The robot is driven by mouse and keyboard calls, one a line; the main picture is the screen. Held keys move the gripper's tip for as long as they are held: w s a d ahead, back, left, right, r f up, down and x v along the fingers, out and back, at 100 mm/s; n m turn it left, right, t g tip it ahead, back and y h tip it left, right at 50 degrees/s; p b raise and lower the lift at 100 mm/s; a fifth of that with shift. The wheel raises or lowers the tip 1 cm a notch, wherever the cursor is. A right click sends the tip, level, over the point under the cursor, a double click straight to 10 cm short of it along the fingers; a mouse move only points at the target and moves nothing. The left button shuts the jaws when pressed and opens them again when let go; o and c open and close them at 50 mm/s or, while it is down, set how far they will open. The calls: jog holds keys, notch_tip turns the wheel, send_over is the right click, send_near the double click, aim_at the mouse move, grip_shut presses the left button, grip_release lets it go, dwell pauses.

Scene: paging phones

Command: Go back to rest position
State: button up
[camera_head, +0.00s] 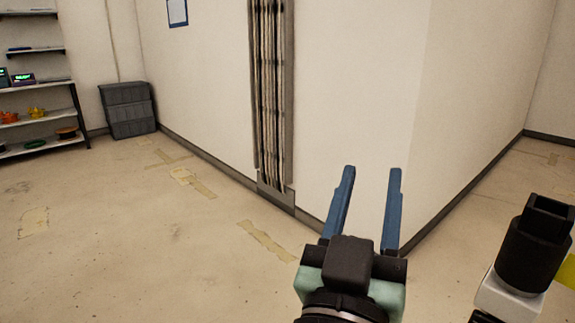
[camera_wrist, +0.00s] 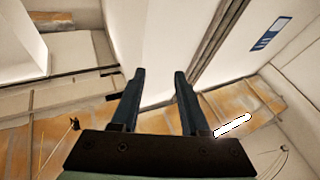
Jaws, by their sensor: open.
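My gripper (camera_head: 370,183) is at the lower right of the head view, with two blue fingers pointing up and apart. Nothing is between the fingers. The wrist view also shows my gripper (camera_wrist: 158,72) open and empty, with walls and ceiling beyond it. In the head view the fingers stand in front of a white wall corner, and I cannot tell how far off it is.
A shelf unit (camera_head: 38,118) with small coloured items stands at the far left. A grey crate stack (camera_head: 128,109) stands beside it. A cable channel (camera_head: 270,95) runs down the white wall (camera_head: 355,90). The taped floor (camera_head: 120,240) at the left is clear.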

jog(key=s+a+r+n+t+y, duration=0.2)
jog(key=s+a+r+t+y, duration=0.15)
jog(key=r, duration=0.55)
jog(key=s+a+r+n+t+y, duration=0.1)
jog(key=s+a+r+t+y, duration=0.3)
jog(key=r, duration=0.5)
notch_tip(320, 180, up, 38)
jog(key=a+g+p, duration=0.1)
jog(key=p, duration=3.7)
jog(key=shift+w+f, duration=0.2)
jog(key=shift+y, duration=0.25)
